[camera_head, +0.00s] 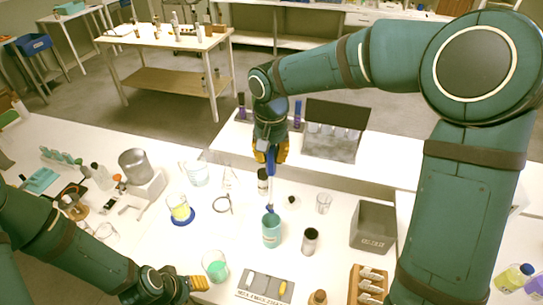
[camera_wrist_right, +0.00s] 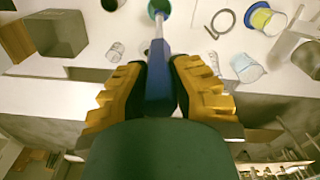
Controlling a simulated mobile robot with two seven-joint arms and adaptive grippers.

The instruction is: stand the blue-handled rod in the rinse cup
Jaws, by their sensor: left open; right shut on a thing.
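My right gripper (camera_head: 271,160) is shut on the blue-handled rod (camera_head: 270,188). The rod's blue handle (camera_wrist_right: 158,82) sits between the yellow fingers in the right wrist view, and its pale shaft points away from the gripper. The teal cup (camera_head: 271,232), which looks like the rinse cup, stands upright on the white table, below the gripper. The rod's lower end meets the cup's mouth in both views; I cannot tell how deep it is inside. The cup also shows at the top edge of the right wrist view (camera_wrist_right: 158,7). My left gripper (camera_head: 192,283) is open and empty, low on the left.
A beaker with green liquid (camera_head: 215,266) stands between my left gripper and the teal cup. A small dark-topped jar (camera_head: 310,240) is right of the cup, with a grey box (camera_head: 373,227) further right. A yellow-filled beaker (camera_head: 179,208) stands left. A labelled tray (camera_head: 266,287) lies in front.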

